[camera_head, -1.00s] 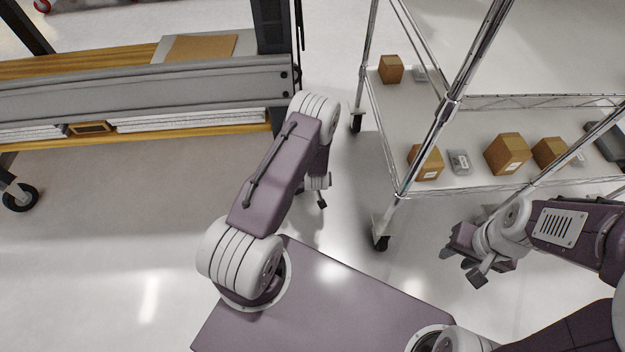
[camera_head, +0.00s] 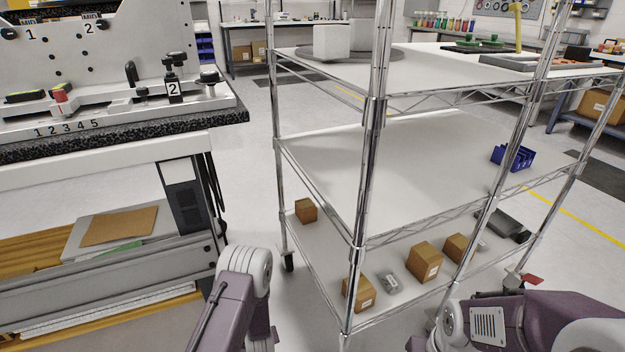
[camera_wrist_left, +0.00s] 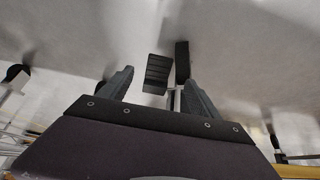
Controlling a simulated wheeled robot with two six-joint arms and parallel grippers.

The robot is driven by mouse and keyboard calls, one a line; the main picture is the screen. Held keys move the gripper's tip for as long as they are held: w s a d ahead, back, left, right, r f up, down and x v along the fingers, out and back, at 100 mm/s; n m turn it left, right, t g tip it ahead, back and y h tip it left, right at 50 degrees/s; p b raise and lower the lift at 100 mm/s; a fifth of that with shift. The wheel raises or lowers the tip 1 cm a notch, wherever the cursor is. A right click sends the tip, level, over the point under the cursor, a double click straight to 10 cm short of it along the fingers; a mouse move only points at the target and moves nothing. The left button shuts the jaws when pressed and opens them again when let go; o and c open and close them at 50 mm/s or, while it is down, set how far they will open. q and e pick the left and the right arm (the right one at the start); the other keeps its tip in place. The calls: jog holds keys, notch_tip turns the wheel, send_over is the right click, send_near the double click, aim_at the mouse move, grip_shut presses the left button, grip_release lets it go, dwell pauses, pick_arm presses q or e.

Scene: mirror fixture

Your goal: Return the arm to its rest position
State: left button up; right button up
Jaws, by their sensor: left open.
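My left arm (camera_head: 239,290) shows at the bottom edge of the head view, left of the wire rack. Its gripper is below the frame there. In the left wrist view my left gripper (camera_wrist_left: 157,88) has its two grey fingers apart, with pale, blurred floor beyond them. Nothing is seen held between them. My right arm (camera_head: 545,318) is folded low at the bottom right of the head view, in front of the rack's lower shelf. Its fingers cannot be seen there.
A wire rack (camera_head: 365,240) on casters stands close ahead, with several cardboard boxes (camera_head: 424,262) on its bottom shelf and a blue bin (camera_head: 512,157) above. A workbench with a fixture plate (camera_head: 100,125) stands at left. A narrow strip of floor separates them.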

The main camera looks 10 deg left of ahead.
pick_arm(q)
jog(key=w+d+r+t+p, duration=0.15)
jog(key=w+r, duration=0.35)
jog(key=r, duration=0.7)
jog(key=w+d+r+t+p, duration=0.15)
jog(key=w+r, duration=0.45)
jog(key=r, duration=0.6)
jog(key=s+d+r+m+h+p, duration=0.2)
jog(key=s+d+r+m+h, duration=0.15)
jog(key=s+r, duration=0.75)
jog(key=s+f+m+g, duration=0.3)
jog(key=s+g, duration=0.4)
jog(key=s, duration=0.8)
notch_tip(320, 180, up, 38)
jog(key=p, duration=3.8)
jog(key=shift+d, duration=0.2)
jog(key=shift+w+f+n, duration=0.1)
jog(key=shift+f+n, duration=0.05)
jog(key=shift+n, duration=0.1)
